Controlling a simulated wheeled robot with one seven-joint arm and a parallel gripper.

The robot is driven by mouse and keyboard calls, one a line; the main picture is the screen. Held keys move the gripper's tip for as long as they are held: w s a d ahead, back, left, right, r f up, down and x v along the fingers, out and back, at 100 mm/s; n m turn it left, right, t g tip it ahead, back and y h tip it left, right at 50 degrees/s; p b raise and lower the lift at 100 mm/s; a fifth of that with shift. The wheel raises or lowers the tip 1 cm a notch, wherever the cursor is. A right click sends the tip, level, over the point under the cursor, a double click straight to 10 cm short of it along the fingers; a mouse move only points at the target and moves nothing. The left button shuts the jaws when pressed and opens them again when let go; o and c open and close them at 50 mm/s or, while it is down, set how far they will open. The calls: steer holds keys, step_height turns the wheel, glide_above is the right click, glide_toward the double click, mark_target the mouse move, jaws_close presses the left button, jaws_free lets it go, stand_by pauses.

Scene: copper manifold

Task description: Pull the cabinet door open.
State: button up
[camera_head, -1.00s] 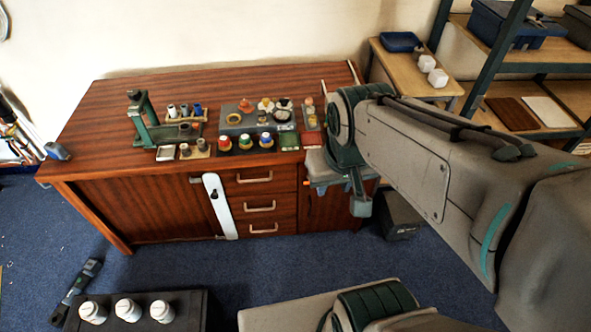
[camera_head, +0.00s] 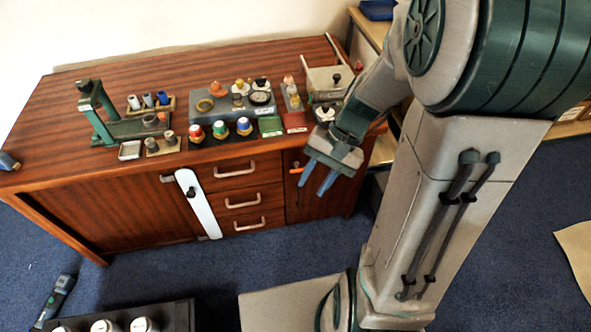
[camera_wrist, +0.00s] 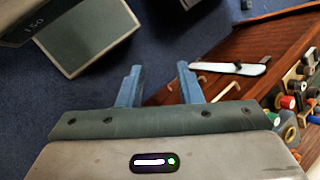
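The wooden cabinet has a wide left door (camera_head: 120,215) and a narrow right door (camera_head: 308,205), both looking closed. A white bar (camera_head: 198,203) with a black knob stands along the left door's right edge, and it also shows in the wrist view (camera_wrist: 243,68). An orange piece (camera_head: 296,170), perhaps a handle, shows on the right door. My gripper (camera_head: 317,184) is open and empty, its two blue fingers pointing down in front of the right door and partly hiding it. In the wrist view the fingers (camera_wrist: 160,82) are spread apart with nothing between them.
Drawers with pale handles (camera_head: 245,200) lie between the doors. The cabinet top (camera_head: 60,120) holds a green stand (camera_head: 100,115), coloured knobs and small parts. A black block (camera_head: 175,315) with white pieces stands on the blue floor.

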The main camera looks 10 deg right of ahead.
steer(key=w+d+f+m+t+y+b, duration=0.3)
steer(key=f+m+t+b, duration=0.4)
steer(key=f, duration=0.9)
steer(key=w+d+f+m+t+b, duration=0.45)
steer(key=f+m, duration=0.45)
steer(key=f, duration=0.7)
steer(key=w+d+f+m+t+y+b, duration=0.25)
steer(key=f+m+t+b, duration=0.45)
steer(key=f, duration=0.8)
steer(key=w+a+b, duration=0.1)
steer(key=w+a, duration=0.2)
steer(key=w, duration=0.3)
steer(key=w+a+g+h+b, duration=0.1)
steer(key=w+a, duration=0.2)
steer(key=w, duration=0.2)
steer(key=shift+w+a+f+m+b, duration=0.3)
steer(key=shift+w+a+m, duration=0.05)
steer(key=shift+w+m, duration=0.05)
jaws_close()
